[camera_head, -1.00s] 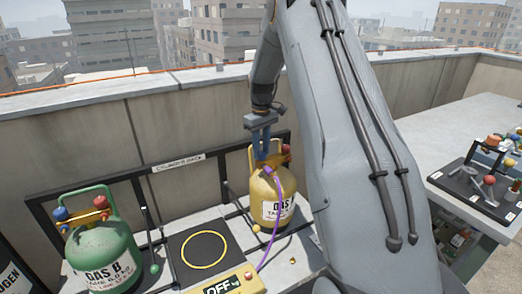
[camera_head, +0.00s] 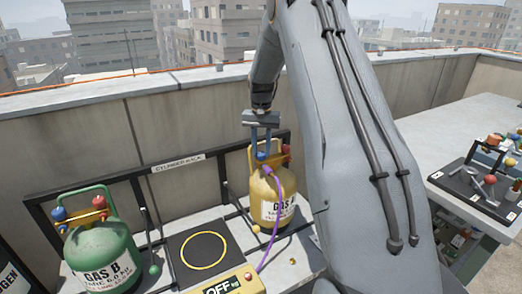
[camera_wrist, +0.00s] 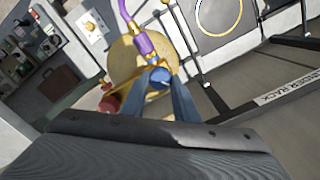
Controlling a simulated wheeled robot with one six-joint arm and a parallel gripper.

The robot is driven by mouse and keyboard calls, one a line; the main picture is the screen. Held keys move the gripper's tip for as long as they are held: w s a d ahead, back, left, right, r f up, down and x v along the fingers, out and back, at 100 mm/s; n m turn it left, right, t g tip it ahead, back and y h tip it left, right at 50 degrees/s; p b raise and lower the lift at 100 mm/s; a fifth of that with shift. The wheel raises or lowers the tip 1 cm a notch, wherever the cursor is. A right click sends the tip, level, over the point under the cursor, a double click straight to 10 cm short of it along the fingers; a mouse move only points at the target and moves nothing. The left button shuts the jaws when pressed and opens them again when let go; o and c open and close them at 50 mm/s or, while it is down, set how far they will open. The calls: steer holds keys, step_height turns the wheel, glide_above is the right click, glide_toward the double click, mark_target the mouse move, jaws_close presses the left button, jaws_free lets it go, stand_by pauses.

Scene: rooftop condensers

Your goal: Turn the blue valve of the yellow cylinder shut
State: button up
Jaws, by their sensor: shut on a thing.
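The yellow cylinder (camera_head: 265,208) stands upright in the rack, right of the scale, and its rounded top (camera_wrist: 122,62) shows in the wrist view. Its blue valve (camera_wrist: 158,75) sits between my fingertips at the cylinder's top. My gripper (camera_head: 262,150) points down from above and is shut on the blue valve, with one finger on each side of it in the wrist view (camera_wrist: 159,83). A red valve (camera_head: 286,149) sits beside it on the same cylinder. A purple hose (camera_head: 270,180) joins the fitting near the blue valve. The fingers partly hide the valve.
A green cylinder (camera_head: 103,258) with blue and red valves stands at left. A scale (camera_head: 170,250) with a yellow ring and an OFF display lies between the cylinders. The black cylinder rack (camera_head: 130,178) runs behind them. A table (camera_head: 452,135) with tools stands at right.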

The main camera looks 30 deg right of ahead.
mark_target(262, 153)
steer(key=m, duration=0.3)
steer(key=shift+m, duration=0.3)
steer(key=shift+r+m, duration=0.1)
steer(key=shift+m, duration=1.7)
steer(key=o, duration=1.1)
steer(key=shift+c, duration=0.2)
step_height(262, 153, up, 8)
steer(key=shift+f+b, duration=0.15)
steer(key=shift+b, duration=0.85)
